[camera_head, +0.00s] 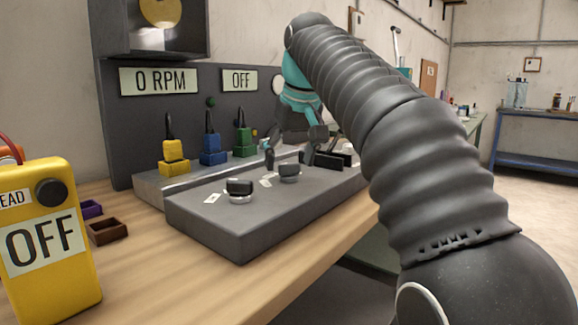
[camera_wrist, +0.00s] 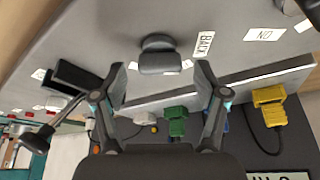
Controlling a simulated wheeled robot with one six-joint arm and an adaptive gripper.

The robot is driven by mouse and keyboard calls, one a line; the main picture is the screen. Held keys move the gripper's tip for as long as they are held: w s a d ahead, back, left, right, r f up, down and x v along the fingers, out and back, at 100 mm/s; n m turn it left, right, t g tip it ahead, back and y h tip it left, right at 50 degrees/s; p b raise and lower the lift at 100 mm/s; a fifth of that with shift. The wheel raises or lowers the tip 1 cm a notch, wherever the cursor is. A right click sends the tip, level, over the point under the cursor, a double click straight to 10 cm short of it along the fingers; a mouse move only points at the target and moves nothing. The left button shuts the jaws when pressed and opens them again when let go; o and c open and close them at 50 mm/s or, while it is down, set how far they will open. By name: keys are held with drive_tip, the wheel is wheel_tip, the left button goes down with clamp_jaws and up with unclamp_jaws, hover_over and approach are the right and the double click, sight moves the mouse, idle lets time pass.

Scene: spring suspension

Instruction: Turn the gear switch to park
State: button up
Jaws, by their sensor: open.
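The gear switch is a dark round knob with a raised grip bar (camera_wrist: 160,56), mounted on the grey control box. A label reading BACK (camera_wrist: 204,43) lies beside it in the wrist view, and a white label partly shows behind it. In the head view the knob (camera_head: 289,173) is the middle control on the box. My gripper (camera_wrist: 162,75) is open, with one finger to each side of the knob in the wrist view. In the head view my gripper (camera_head: 289,158) hangs close over the knob. Contact between fingers and knob cannot be made out.
Another knob (camera_head: 239,188) sits left on the box, with an ON label (camera_wrist: 265,34). A black block (camera_head: 328,160) is on the right. Yellow (camera_head: 174,158), blue and green plugs stand behind. A yellow device reading OFF (camera_head: 45,235) stands front left.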

drive_tip(key=shift+f, duration=0.2)
drive_tip(key=c, duration=1.2)
drive_tip(key=shift+o, duration=0.2)
